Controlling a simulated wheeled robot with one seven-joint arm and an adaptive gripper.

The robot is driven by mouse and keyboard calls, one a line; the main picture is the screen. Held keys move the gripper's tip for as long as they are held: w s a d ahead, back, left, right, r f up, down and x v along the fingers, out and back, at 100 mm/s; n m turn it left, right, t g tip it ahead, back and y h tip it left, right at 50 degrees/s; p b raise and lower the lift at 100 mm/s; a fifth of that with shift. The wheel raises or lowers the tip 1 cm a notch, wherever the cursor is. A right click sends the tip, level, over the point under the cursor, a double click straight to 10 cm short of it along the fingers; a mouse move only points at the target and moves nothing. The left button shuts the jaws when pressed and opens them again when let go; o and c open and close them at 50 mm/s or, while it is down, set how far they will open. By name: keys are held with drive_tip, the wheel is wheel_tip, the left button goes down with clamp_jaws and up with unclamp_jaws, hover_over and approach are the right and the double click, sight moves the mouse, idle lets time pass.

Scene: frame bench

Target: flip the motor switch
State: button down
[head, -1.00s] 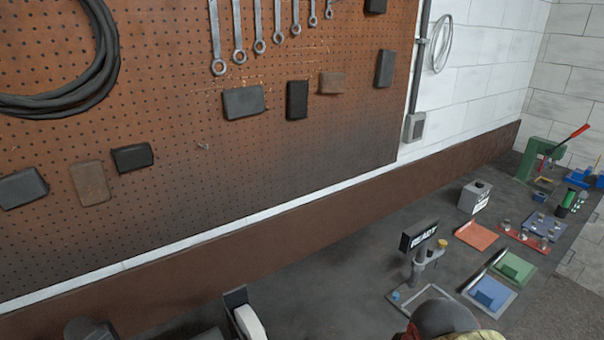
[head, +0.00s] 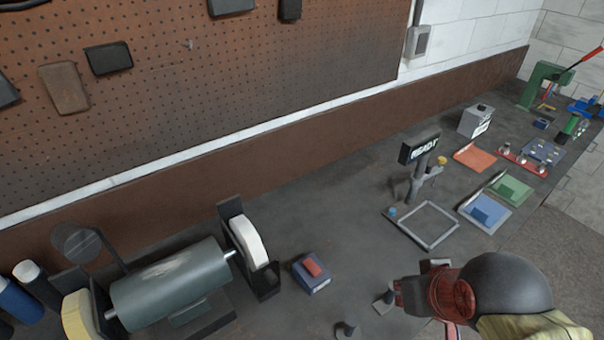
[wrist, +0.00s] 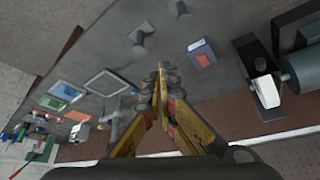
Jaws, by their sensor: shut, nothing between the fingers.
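The motor switch (head: 311,272) is a small blue box with a red rocker on top, standing on the grey bench to the right of the grinder. It also shows in the wrist view (wrist: 201,52), above and right of my fingertips. My gripper (wrist: 161,70) is shut and empty, its yellow fingers meeting at the tips, apart from the switch. In the head view my arm's end is at the lower right; my fingertips cannot be made out there. Which way the rocker is tipped is not clear.
A bench grinder (head: 170,284) with a pale wheel stands left of the switch. Two small dark posts (head: 346,330) (head: 385,299) stand to its right. A READY sign (head: 419,147) and a grey frame (head: 428,242) are farther right. Bare bench lies behind the switch.

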drive_tip(key=p, duration=0.1)
drive_tip(key=n+g+p, duration=0.6)
drive_tip(key=n+p, duration=0.8)
drive_tip(key=n, duration=0.8)
hover_over(304, 262)
wheel_tip(304, 262, down, 8)
drive_tip(key=shift+d+r+n, duration=0.1)
drive_tip(key=shift+r+n, duration=0.1)
drive_tip(key=shift+n, duration=1.2)
wheel_tip(304, 262, down, 14)
drive_tip(key=shift+f, duration=0.1)
